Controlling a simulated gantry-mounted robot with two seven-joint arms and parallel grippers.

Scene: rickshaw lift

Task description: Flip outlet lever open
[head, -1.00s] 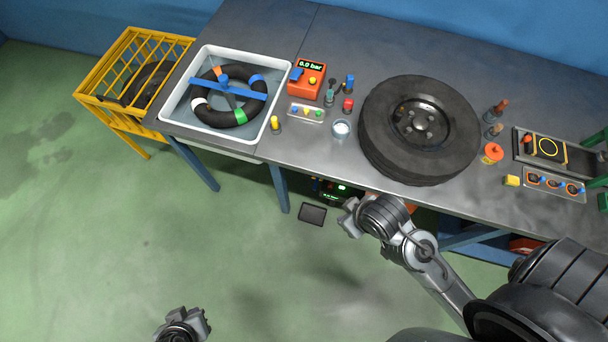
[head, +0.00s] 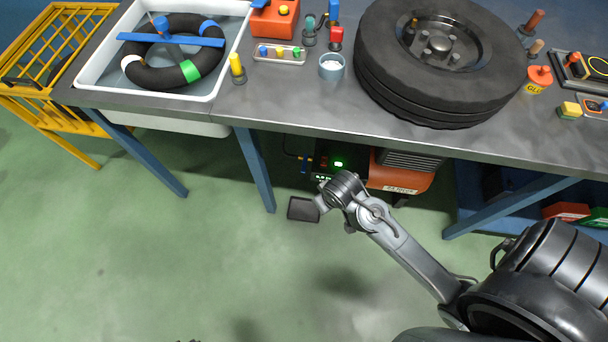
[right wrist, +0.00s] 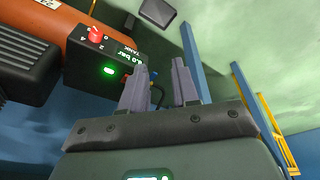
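An orange compressor (head: 402,172) stands under the bench, with a black control box (head: 338,174) showing a lit green light. In the right wrist view, the box (right wrist: 104,62) carries a red knob (right wrist: 97,33) and a tank display. A small blue part (head: 305,164), apparently the outlet lever, is just left of the box. In the right wrist view, it is partly hidden behind a finger, and its position is unclear. My right gripper (head: 322,202) is just in front of the box. Its fingers (right wrist: 160,88) are apart, with nothing visibly held. My left gripper is out of view.
The bench (head: 300,98) overhangs the compressor, with blue legs (head: 255,168) beside it. A dark pedal or plate (head: 303,209) lies on the floor. A wheel (head: 440,100) and a water tub (head: 90,78) sit above. The floor in front is clear.

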